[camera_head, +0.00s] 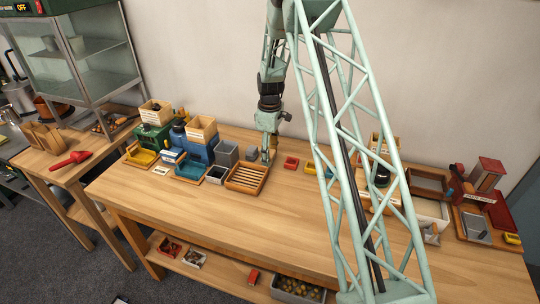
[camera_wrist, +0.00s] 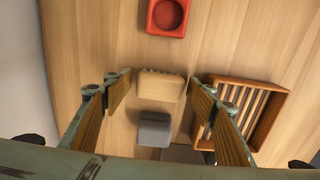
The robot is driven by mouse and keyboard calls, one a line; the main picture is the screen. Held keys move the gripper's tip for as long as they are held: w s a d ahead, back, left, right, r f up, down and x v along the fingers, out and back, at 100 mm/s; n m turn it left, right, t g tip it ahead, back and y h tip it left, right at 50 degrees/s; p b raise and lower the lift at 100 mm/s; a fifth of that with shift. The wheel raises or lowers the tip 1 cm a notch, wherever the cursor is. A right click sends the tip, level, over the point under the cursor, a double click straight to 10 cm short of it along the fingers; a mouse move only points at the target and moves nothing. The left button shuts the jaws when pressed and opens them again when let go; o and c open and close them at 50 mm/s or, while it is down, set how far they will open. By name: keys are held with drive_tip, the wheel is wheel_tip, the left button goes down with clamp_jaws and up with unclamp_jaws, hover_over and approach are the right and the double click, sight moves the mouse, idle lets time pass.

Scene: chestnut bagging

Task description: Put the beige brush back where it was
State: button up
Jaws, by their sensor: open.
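The beige brush (camera_wrist: 160,85), a small tan block with a notched, darker edge, shows in the wrist view. It appears to lie on the wooden table between the red holder and a grey block (camera_wrist: 154,130). My gripper (camera_wrist: 160,92) is open, with one finger on each side of the brush and visible gaps to both. In the head view my gripper (camera_head: 267,157) points down just behind the slatted wooden tray (camera_head: 246,178). I cannot make out the brush clearly there.
The slatted tray's rim (camera_wrist: 284,93) is close to my right finger in the wrist view. The red holder (camera_wrist: 167,16) with a round recess is beyond the brush. Blue and green machines stand left in the head view. The table's front middle (camera_head: 262,222) is clear.

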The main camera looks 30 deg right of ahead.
drive_tip(key=shift+r, duration=0.1)
wheel_tip(320, 180, up, 12)
drive_tip(key=shift+p, duration=0.3)
idle(0.5)
drive_tip(key=shift+r, duration=0.15)
idle(0.4)
